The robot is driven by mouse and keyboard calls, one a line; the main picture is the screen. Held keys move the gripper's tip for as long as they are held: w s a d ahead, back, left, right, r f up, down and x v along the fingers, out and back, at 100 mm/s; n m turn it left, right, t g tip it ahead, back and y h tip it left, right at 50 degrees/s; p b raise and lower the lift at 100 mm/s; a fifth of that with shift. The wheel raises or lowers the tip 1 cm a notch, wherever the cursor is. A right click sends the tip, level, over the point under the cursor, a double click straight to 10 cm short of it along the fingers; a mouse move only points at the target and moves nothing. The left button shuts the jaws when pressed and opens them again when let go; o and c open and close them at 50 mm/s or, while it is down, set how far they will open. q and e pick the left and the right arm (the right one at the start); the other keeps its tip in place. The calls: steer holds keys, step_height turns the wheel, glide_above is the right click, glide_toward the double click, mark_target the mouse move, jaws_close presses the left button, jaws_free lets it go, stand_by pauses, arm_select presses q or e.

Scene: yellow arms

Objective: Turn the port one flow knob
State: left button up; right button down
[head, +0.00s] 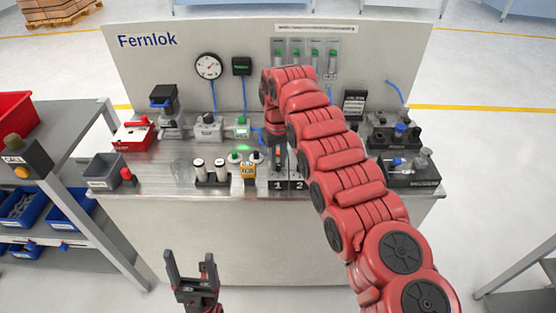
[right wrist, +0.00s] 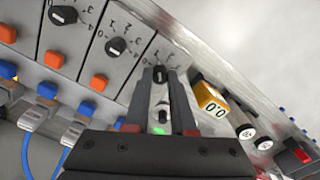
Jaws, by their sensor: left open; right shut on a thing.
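The port panel stands at the front middle of the bench, with labels 1 (head: 278,185) and 2 (head: 299,185) visible. In the right wrist view it shows several black dial knobs; the port one flow knob (right wrist: 160,72) is the end one, nearest the yellow meter. My right gripper (right wrist: 161,84) has its fingers on either side of this knob, shut on it. In the head view my right gripper (head: 277,155) is above label 1, and the knob is hidden there. My left gripper (head: 190,262) is open and empty in front of the bench.
A yellow meter (head: 248,170) and white-capped cylinders (head: 211,172) stand left of the panel. Neighbouring knobs (right wrist: 115,46) and orange buttons (right wrist: 96,82) are close to my right gripper. My right arm covers the bench's right middle. A grey bin (head: 103,172) sits at the left.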

mark_target(278, 164)
steer(key=shift+n, duration=0.5)
steer(key=c, duration=0.8)
jaws_free()
steer(key=shift+o, duration=0.2)
steer(key=shift+r, duration=0.5)
step_height(278, 164, up, 4)
steer(key=shift+f+p, duration=0.1)
steer(key=shift+p, duration=0.9)
step_height(278, 164, up, 13)
steer(key=p, duration=1.2)
steer(key=shift+f+p, duration=0.2)
steer(key=shift+p, duration=0.1)
